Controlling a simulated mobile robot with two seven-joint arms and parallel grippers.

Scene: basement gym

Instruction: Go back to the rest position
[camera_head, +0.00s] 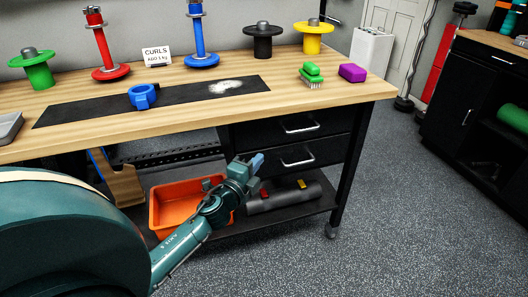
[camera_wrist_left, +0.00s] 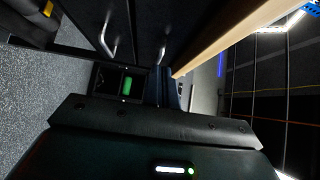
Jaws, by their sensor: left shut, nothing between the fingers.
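My left gripper (camera_head: 256,161) is shut and empty in the head view. It is in front of the workbench, below the tabletop and near the lower drawer (camera_head: 297,158). The left wrist view shows the gripper (camera_wrist_left: 160,88) close to the drawer fronts and the edge of the bench top (camera_wrist_left: 235,35). My right gripper is in neither view.
On the workbench (camera_head: 340,92) are a black mat (camera_head: 190,97) with a blue clamp collar (camera_head: 142,96) and white powder, a green brush (camera_head: 311,75), a purple block (camera_head: 352,72) and several weight posts. An orange bin (camera_head: 170,212) sits on the lower shelf. Floor (camera_head: 400,220) at right is clear.

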